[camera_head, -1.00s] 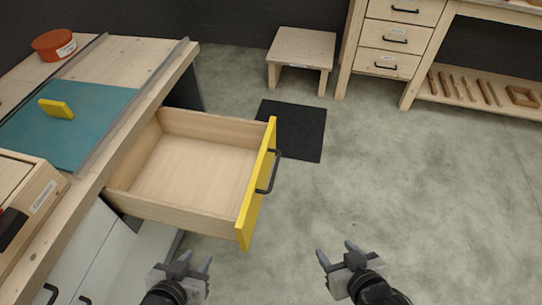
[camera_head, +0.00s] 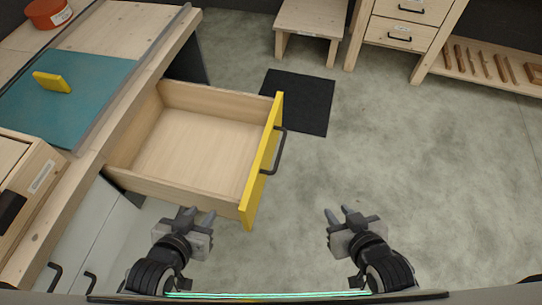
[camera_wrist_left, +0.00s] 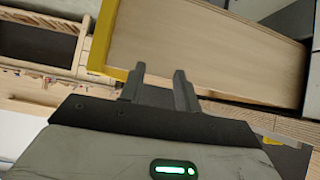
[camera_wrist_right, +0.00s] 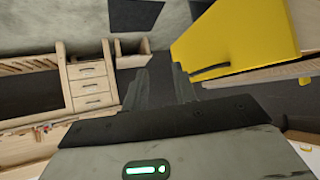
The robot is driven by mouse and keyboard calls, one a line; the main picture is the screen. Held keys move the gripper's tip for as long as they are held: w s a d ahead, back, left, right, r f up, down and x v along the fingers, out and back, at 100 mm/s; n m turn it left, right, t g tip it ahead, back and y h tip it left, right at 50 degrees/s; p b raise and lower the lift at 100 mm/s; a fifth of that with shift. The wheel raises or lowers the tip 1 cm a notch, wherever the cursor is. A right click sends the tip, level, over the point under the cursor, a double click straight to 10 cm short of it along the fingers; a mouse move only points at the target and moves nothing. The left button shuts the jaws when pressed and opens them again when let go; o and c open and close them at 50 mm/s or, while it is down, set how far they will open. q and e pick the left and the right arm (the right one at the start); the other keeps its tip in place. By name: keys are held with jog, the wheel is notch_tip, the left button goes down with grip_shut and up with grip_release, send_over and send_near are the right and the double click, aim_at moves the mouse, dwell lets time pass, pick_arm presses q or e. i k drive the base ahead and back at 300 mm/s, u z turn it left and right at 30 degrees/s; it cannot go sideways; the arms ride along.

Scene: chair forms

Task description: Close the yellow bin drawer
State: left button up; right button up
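The drawer (camera_head: 200,150) has a yellow front (camera_head: 262,160) with a dark bar handle (camera_head: 276,152). It is pulled out to the right from under the workbench, and its inside looks empty. My left gripper (camera_head: 196,216) is open and empty, close in front of the drawer's near side wall. In the left wrist view the drawer's wooden wall (camera_wrist_left: 205,50) lies beyond the left fingers (camera_wrist_left: 158,85). My right gripper (camera_head: 340,216) is open and empty over the floor, right of the yellow front. The right wrist view shows the yellow front (camera_wrist_right: 240,40) and handle beyond the right fingers (camera_wrist_right: 160,85).
The workbench (camera_head: 140,95) on the left carries a teal mat (camera_head: 60,110), a yellow block (camera_head: 52,82) and a red round container (camera_head: 48,14). A stool (camera_head: 311,18) and another drawer unit (camera_head: 402,32) stand at the back. The floor (camera_head: 430,170) right of the drawer is clear.

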aim_at(209, 148)
jog(key=u, duration=0.7)
jog(key=k, duration=1.1)
jog(key=z, duration=0.05)
